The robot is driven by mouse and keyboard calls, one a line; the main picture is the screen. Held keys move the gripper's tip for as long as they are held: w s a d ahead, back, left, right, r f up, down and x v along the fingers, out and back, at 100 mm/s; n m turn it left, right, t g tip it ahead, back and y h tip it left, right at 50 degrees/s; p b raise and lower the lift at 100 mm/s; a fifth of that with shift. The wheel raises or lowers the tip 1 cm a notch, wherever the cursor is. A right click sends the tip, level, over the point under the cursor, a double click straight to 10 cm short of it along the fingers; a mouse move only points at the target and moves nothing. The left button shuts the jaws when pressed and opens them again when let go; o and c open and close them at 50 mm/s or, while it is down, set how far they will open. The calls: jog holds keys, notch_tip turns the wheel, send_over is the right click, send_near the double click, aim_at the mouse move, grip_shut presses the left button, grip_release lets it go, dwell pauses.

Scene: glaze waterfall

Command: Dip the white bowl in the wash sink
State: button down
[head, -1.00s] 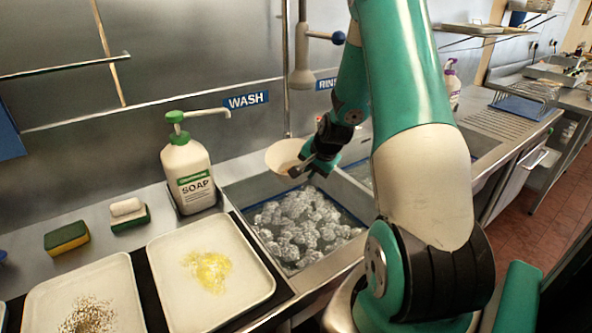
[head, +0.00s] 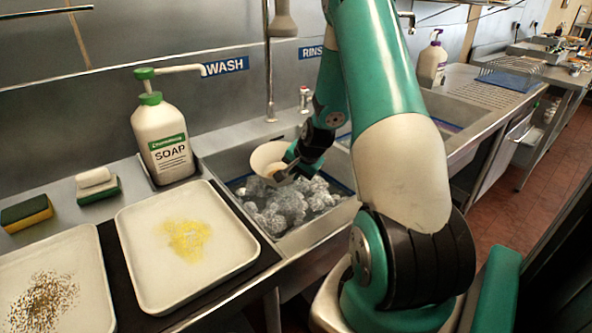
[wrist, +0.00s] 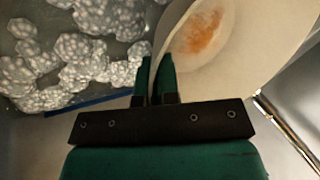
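The white bowl (head: 268,158) is in my gripper, tilted, over the wash sink. In the wrist view the bowl (wrist: 235,50) shows an orange-brown stain inside. My gripper (head: 287,170) is shut on the bowl's rim; its two green fingers (wrist: 155,80) are close together at the rim's edge. The wash sink (head: 225,166) holds grey water with clumps of suds (head: 290,205); the suds also show in the wrist view (wrist: 75,50). The bowl looks low, just above or near the suds; I cannot tell whether it touches them.
A soap bottle (head: 162,140) stands left of the sink. Two dirty trays (head: 150,290) (head: 90,245) lie in front of it, with sponges (head: 25,213) behind.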

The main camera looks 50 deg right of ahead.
notch_tip(320, 180, down, 15)
jog(key=b, duration=1)
jog(key=shift+f, duration=0.15)
dwell(2.1)
notch_tip(320, 180, up, 29)
jog(key=p, duration=2.2)
jog(key=shift+f, duration=0.1)
dwell(0.6)
